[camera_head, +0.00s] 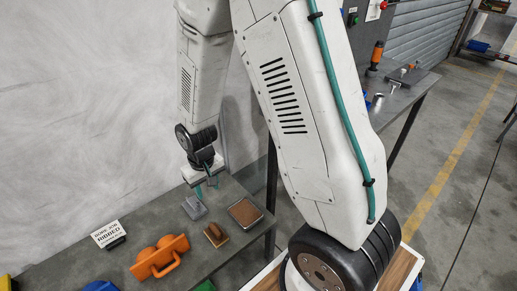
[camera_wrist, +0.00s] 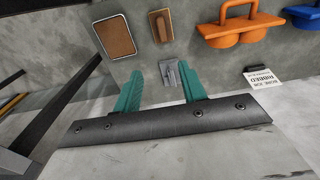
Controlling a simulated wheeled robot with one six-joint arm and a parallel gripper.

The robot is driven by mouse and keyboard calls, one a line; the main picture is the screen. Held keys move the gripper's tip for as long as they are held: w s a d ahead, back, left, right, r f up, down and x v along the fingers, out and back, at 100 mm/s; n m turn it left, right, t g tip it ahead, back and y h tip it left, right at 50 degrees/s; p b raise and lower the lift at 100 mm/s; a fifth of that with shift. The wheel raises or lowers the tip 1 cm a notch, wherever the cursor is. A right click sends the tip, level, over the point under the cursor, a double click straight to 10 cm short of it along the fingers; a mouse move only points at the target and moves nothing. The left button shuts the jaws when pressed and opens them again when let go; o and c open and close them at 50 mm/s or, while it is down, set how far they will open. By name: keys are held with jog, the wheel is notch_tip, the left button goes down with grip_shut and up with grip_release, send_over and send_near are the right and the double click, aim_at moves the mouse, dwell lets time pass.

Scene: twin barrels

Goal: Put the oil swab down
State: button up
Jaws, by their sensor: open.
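A small grey block with a raised grip (camera_head: 194,208), which looks like the oil swab, rests on the grey bench top. In the wrist view the grey block (camera_wrist: 170,74) shows between my fingertips, and I cannot tell if either finger touches it. My gripper (camera_head: 206,187) is open with teal fingers, just above and behind the block; its spread fingers also show in the wrist view (camera_wrist: 160,70). A brown block with a raised handle (camera_head: 215,234) and a shallow metal tray with a brown surface (camera_head: 234,221) stand beside it.
An orange twin-cup piece with a handle (camera_head: 160,257) and a small sign (camera_head: 109,233) stand to the left on the bench. A blue piece (camera_head: 101,286) lies at the front. A wall runs behind the bench. Another table (camera_head: 403,97) stands right.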

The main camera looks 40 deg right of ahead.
jog(key=s+d+r, duration=0.1)
jog(key=s+r, duration=0.3)
jog(key=r, duration=0.9)
jog(key=s+d+r+t, duration=0.1)
jog(key=s+r, duration=1.5)
jog(key=s, duration=0.2)
jog(key=shift+d, duration=0.25)
jog(key=shift+o, duration=0.5)
